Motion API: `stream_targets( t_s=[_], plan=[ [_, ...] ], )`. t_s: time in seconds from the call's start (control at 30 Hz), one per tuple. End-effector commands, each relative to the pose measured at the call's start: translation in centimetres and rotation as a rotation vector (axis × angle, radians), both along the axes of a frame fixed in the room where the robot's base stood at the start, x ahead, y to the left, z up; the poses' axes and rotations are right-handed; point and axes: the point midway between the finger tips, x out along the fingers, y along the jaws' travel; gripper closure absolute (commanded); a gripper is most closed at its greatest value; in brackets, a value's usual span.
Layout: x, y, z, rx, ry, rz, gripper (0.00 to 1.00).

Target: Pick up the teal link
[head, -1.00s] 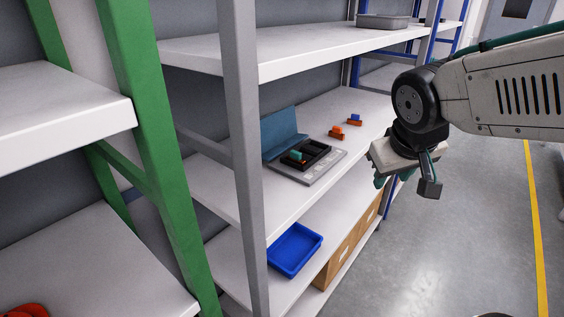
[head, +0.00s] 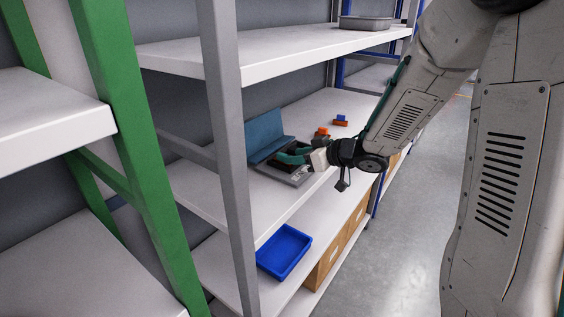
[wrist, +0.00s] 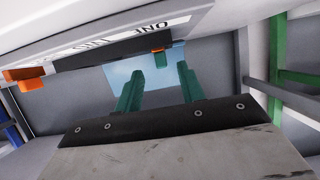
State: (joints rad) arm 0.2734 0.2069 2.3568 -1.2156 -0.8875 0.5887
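The teal link (wrist: 160,60) shows in the wrist view, small, against an orange piece (wrist: 157,50) at the edge of the dark tray, between and beyond my fingertips. In the head view my fingers cover its place, so I cannot make it out there. My gripper (wrist: 160,71) has two teal fingers standing apart with nothing between them. In the head view my gripper (head: 283,157) reaches from the right over the black and grey tray (head: 298,181) on the middle shelf. The fingers appear short of the link.
A blue panel (head: 264,134) stands upright behind the tray. An orange piece (head: 321,132) and a blue block on an orange base (head: 340,121) lie further along the shelf. The upper shelf (head: 270,62) is overhead; a grey post (head: 226,150) stands left. A blue bin (head: 284,252) sits below.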

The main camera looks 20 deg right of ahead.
Motion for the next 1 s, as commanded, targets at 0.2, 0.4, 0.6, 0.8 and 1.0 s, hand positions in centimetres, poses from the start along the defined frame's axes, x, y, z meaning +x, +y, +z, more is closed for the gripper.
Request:
stream_targets(
  t_s=[0.2, 0.4, 0.6, 0.8, 1.0],
  plan=[
    [2.2, 1.9, -0.6, -0.001, 0.002, 0.002, 0.61],
    [4.1, 3.3, -1.5, -0.001, 0.001, -0.001, 0.61],
    [4.4, 3.4, -1.5, -0.002, 0.0, -0.002, 0.61],
    [4.3, 3.4, -1.5, -0.002, 0.0, -0.003, 0.94],
    [4.3, 3.4, -1.5, -0.002, 0.0, -0.003, 1.0]
  ],
)
